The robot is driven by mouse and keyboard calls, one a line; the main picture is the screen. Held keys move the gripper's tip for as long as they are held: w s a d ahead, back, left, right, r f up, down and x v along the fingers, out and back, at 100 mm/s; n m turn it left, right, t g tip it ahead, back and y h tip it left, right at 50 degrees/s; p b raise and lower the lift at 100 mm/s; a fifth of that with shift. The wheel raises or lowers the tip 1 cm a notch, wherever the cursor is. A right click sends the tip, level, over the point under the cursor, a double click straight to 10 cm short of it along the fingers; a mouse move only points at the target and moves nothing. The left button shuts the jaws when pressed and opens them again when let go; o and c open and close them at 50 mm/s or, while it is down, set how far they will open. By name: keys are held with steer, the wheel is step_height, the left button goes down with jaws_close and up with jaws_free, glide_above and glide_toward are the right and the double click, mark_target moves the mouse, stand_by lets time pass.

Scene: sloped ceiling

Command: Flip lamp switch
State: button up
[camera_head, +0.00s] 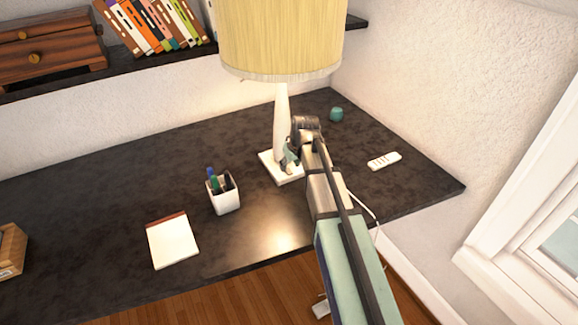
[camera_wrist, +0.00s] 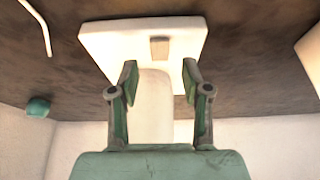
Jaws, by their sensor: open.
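The lamp has a pale yellow shade (camera_head: 282,40), a white stem (camera_head: 281,112) and a square white base (camera_head: 268,166) on the dark desk. The wrist view shows the base (camera_wrist: 110,42) upside down, with a small tan rectangular switch (camera_wrist: 159,47) on it. My gripper (camera_wrist: 160,80) is open and points at the base. In that view the stem (camera_wrist: 153,115) shows between the fingers, but its depth relative to them is unclear. In the head view my gripper (camera_head: 290,158) is low beside the stem, and the switch is hidden.
A white pen cup (camera_head: 223,194) and notepad (camera_head: 172,241) are left of the lamp. A teal ball (camera_head: 336,114) and white power strip (camera_head: 384,161) are to the right. A shelf (camera_head: 140,72) with books and a wooden box runs behind.

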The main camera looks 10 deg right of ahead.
mark_target(289, 172)
steer(key=shift+x, duration=1.35)
